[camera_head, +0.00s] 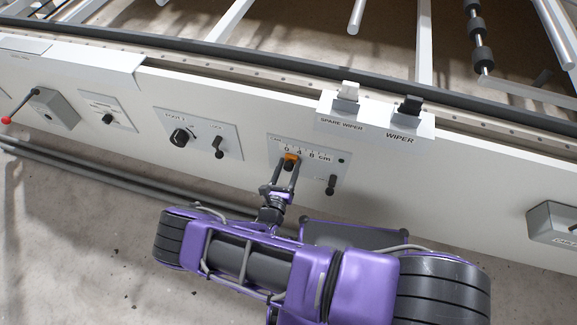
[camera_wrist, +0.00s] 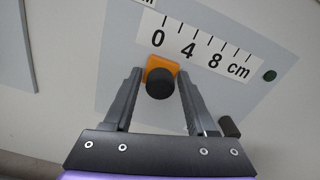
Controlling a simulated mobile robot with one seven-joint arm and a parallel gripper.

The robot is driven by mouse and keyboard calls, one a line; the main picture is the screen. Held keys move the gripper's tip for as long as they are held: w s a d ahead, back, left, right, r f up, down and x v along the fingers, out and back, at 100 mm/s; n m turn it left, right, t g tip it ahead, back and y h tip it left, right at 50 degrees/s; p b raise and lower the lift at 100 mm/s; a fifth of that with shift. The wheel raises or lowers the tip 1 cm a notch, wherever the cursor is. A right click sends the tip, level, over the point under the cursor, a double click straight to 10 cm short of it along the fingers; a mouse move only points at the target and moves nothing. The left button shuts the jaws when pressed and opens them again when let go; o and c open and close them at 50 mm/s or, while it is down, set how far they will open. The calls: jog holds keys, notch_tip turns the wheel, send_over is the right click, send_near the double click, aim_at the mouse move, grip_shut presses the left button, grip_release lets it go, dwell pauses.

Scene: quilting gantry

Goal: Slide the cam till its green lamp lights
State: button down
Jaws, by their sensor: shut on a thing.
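The cam is an orange slider (camera_head: 292,157) with a round black knob, on a grey panel with a scale marked 0, 4, 8 cm. In the wrist view the orange cam (camera_wrist: 162,64) sits near the 0 end, just right of the 0. My gripper (camera_head: 288,166) reaches up to the panel, its fingers on either side of the black knob (camera_wrist: 160,83), shut on it. The lamp (camera_wrist: 269,76) is a small dark green dot right of the scale and looks unlit; it also shows in the head view (camera_head: 341,160).
A small black lever (camera_head: 331,185) is below right of the scale. Left are a panel with a dial (camera_head: 180,137) and a lever (camera_head: 218,147). A grey box (camera_head: 553,222) is at far right.

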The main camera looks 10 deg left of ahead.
jog(key=shift+s+d, duration=0.15)
jog(key=shift+d, duration=0.5)
jog(key=c, duration=0.5)
grip_release()
jog(key=s+a+p, duration=0.1)
jog(key=s+a, duration=0.1)
jog(key=s, duration=1.5)
jog(key=shift+s+a, duration=0.15)
jog(key=shift+a, duration=0.1)
